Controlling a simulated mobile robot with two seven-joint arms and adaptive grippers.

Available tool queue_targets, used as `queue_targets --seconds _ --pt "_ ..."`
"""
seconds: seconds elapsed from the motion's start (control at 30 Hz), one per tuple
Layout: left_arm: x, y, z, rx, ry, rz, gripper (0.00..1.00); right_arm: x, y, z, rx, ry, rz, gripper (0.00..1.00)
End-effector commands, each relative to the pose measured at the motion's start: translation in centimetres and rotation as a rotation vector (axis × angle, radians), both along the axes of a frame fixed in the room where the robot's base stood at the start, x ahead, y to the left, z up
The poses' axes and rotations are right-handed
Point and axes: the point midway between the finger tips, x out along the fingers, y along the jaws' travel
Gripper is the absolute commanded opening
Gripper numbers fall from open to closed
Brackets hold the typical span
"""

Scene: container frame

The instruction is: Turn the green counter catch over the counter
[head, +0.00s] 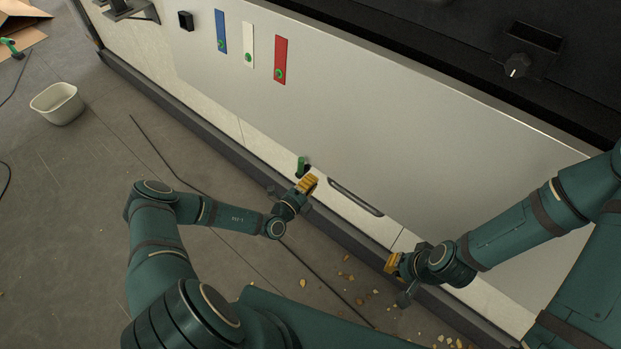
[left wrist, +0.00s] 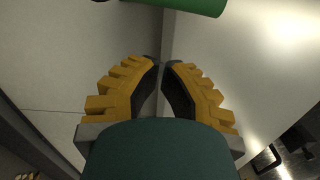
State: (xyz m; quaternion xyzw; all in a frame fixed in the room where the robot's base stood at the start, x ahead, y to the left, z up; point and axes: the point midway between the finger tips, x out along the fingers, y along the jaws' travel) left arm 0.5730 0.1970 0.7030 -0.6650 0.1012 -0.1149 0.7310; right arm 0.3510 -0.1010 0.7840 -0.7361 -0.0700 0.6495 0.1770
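The green catch (head: 302,166) is a small green handle on the lower edge of the large light-grey panel (head: 400,130), upright in the head view. In the left wrist view a green cylinder, likely the same catch (left wrist: 198,5), is cut off by the top edge. My left gripper (head: 308,183) is just below the catch in the head view, apart from it in the left wrist view. Its yellow fingers (left wrist: 162,64) are brought together at the tips with nothing between them. My right gripper (head: 391,262) is lower right, away from the catch; its finger opening is unclear.
A dark slot handle (head: 356,197) sits on the panel right of the catch. Blue (head: 221,32), white (head: 248,44) and red (head: 280,60) strips are higher up. A white bin (head: 57,104) stands on the floor at left. A cable and scattered chips lie on the floor.

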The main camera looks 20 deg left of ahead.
Motion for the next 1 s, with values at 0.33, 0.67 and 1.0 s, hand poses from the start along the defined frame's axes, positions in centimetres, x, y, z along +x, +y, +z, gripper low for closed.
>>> queue_targets --seconds 0.33,0.67,1.0 --pt "-6.9 2.2 0.0 0.001 0.002 0.001 0.00 0.3 0.0 0.9 -0.001 -0.007 -0.004 0.00" --pt "-9.6 2.9 -0.1 0.000 0.000 0.002 0.00 0.4 -0.1 1.5 -0.002 -0.010 -0.008 0.00" --pt "-8.6 2.0 -0.7 0.012 -0.006 -0.002 0.00 0.9 -0.1 2.5 -0.004 -0.020 -0.015 0.00"
